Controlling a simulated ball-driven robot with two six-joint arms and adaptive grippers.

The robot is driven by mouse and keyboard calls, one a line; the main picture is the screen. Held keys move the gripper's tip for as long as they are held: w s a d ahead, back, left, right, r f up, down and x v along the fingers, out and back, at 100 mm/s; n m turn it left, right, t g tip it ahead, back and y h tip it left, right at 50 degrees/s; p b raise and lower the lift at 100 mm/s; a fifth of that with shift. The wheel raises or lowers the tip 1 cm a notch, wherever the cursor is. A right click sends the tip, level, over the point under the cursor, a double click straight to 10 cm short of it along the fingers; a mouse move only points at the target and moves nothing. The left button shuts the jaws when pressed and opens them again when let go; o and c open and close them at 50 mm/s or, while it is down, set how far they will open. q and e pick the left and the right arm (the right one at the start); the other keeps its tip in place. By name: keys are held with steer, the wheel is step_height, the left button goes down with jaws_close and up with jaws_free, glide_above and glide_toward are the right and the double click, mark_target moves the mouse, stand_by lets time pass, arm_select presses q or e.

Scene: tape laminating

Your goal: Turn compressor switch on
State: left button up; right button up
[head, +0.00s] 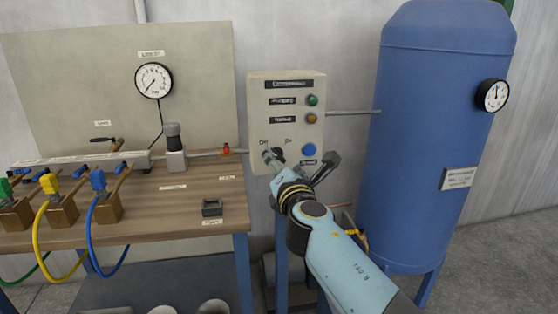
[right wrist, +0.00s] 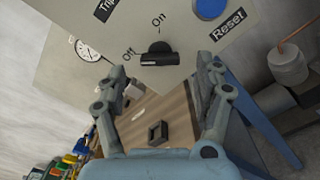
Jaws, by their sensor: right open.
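The compressor control box (head: 288,88) is a cream panel on the wall in the head view. Its black rotary switch (head: 279,154) sits low on the panel, partly hidden by my right gripper. The "Off" and "On" labels stand above it. In the right wrist view the switch (right wrist: 158,54) is clear, with its bar crosswise between the fingers and one end near "Off". My right gripper (head: 300,160) is open in front of the panel. In the right wrist view its fingers (right wrist: 170,84) are spread, with the switch beyond the tips. No contact is visible. My left gripper is not in view.
A blue tank (head: 430,140) with a gauge stands right of the box. Left is a wooden bench (head: 160,205) with valves, hoses and a small dark block (head: 212,207). A blue reset button (head: 309,150) sits close right of the switch, with green (head: 312,100) and orange (head: 311,118) lamps above.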

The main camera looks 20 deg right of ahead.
mark_target(277, 155)
steer(key=shift+x, duration=1.45)
steer(key=c, duration=1.2)
steer(key=shift+o, duration=0.2)
